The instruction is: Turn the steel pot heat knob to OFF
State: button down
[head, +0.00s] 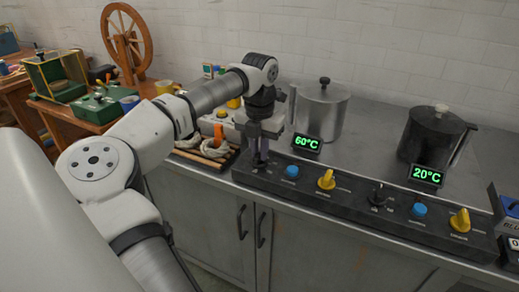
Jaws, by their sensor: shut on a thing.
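The steel pot (322,108) stands on the steel counter at the back, with a green 60°C display (307,142) in front of it. The dark control strip (345,197) runs along the counter's front edge. My gripper (260,161) points down at the strip's left end and is shut on the steel pot heat knob, which is mostly hidden between the fingers. The knob's pointer and its OFF mark cannot be read. To its right are a blue button (292,171) and a yellow knob (326,180).
A dark pot (431,138) with a 20°C display (427,175) stands to the right, with its black knob (377,196), blue button (419,209) and yellow knob (460,220) on the strip. A tray with pale skeins (211,142) lies left of my gripper.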

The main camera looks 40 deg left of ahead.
aim_at(259, 153)
dwell(0.4)
jog(key=c, duration=1.4)
grip_release()
jog(key=shift+c, duration=0.2)
jog(key=shift+r, duration=0.1)
notch_tip(259, 153, up, 14)
jog(key=p, duration=1)
